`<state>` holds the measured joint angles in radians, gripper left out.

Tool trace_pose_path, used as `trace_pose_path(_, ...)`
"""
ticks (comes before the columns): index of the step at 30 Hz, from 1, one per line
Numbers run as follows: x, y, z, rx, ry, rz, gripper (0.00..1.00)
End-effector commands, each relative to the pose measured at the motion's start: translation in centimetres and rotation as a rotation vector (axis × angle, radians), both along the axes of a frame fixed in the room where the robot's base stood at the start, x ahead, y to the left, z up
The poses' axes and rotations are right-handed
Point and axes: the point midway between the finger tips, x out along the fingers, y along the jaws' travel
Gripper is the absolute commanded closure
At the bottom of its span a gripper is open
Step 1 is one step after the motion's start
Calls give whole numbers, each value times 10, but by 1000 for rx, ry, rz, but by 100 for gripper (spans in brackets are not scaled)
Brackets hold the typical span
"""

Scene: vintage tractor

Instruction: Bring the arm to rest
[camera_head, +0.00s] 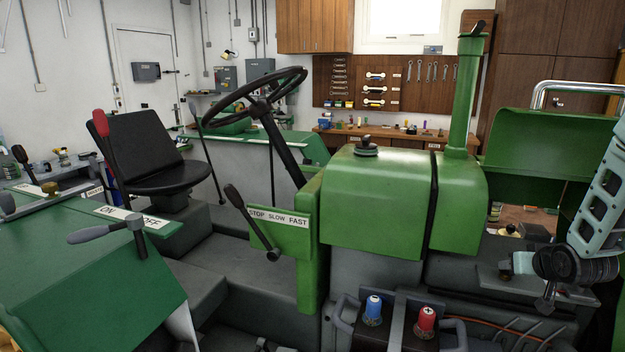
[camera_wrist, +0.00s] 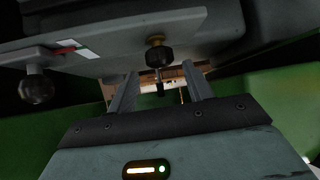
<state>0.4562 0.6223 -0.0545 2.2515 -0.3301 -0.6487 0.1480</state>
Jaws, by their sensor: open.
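My arm (camera_head: 605,200) reaches down at the right side of the tractor in the head view, with its dark wrist end near the grey shelf. My gripper (camera_wrist: 160,88) shows in the wrist view with its two grey fingers apart. I see nothing held between them. Beyond the fingertips is a black knob with a brass collar (camera_wrist: 158,55), at a grey panel (camera_wrist: 120,35). I cannot tell from this view whether a finger touches it. The fingertips are hard to make out in the head view.
The green hood (camera_head: 375,200), exhaust pipe (camera_head: 466,95) and green fender (camera_head: 545,145) stand near my arm. Blue (camera_head: 373,308) and red (camera_head: 426,318) caps sit at the front. A black ball knob (camera_wrist: 36,88) is left of my gripper in the wrist view.

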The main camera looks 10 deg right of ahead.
Motion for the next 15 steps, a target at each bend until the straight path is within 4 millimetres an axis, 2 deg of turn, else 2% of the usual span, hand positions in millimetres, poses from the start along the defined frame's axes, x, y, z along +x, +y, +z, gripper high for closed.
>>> trace_pose_path(13,-5,1,5,0,-1,0,49)
trace_pose_path(15,-4,9,5,2,7,10,49)
